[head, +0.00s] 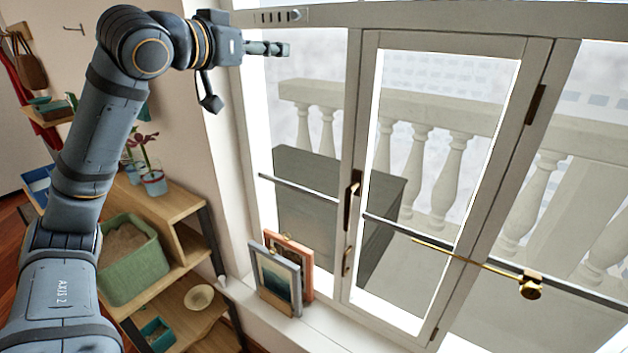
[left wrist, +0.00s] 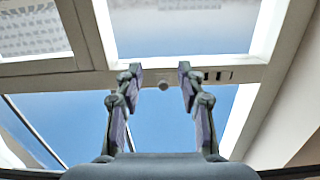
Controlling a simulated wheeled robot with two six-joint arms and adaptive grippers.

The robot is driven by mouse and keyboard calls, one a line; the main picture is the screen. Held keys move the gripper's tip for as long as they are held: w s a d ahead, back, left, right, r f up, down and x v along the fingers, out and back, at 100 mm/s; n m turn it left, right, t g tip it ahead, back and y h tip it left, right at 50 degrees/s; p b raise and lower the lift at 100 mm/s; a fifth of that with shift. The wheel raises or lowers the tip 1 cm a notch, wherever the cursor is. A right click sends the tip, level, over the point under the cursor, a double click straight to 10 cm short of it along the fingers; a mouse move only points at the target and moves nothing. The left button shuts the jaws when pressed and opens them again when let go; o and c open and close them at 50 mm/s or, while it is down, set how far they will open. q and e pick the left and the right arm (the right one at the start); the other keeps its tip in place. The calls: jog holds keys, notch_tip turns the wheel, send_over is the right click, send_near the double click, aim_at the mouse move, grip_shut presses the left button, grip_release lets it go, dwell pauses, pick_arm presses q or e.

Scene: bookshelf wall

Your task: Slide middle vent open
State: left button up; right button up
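The vent (head: 281,16) is a pale strip in the window's top frame at the top of the head view, with several dark slots and a small round knob. In the left wrist view the knob (left wrist: 163,85) shows between my fingers, with dark slots (left wrist: 218,76) to its right. My left gripper (head: 284,49) is just below the vent in the head view, fingers pointing right. In the left wrist view my left gripper (left wrist: 158,72) is open and empty, its fingertips on either side of the knob. I cannot tell whether they touch the frame. My right gripper is not in view.
A window casement (head: 440,150) with a dark handle (head: 352,190) is below the vent. A brass stay (head: 480,262) crosses its lower part. Picture frames (head: 278,275) stand on the sill. A wooden shelf with a green bin (head: 130,262) is at the left.

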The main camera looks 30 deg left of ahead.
pick_arm(q)
jog(key=w+d+f+g, duration=0.1)
jog(key=d+f, duration=0.1)
jog(key=f, duration=0.8)
jog(key=w+d+f+m+g, duration=0.1)
jog(key=w+d+f+g, duration=0.1)
jog(key=f, duration=0.7)
jog(key=w+d+f+g, duration=0.1)
jog(key=d+f, duration=0.2)
jog(key=f, duration=0.7)
jog(key=shift+w+f+g, duration=0.25)
jog(key=shift+f+g, duration=0.1)
jog(key=shift+g, duration=0.05)
jog(key=shift+d, duration=0.1)
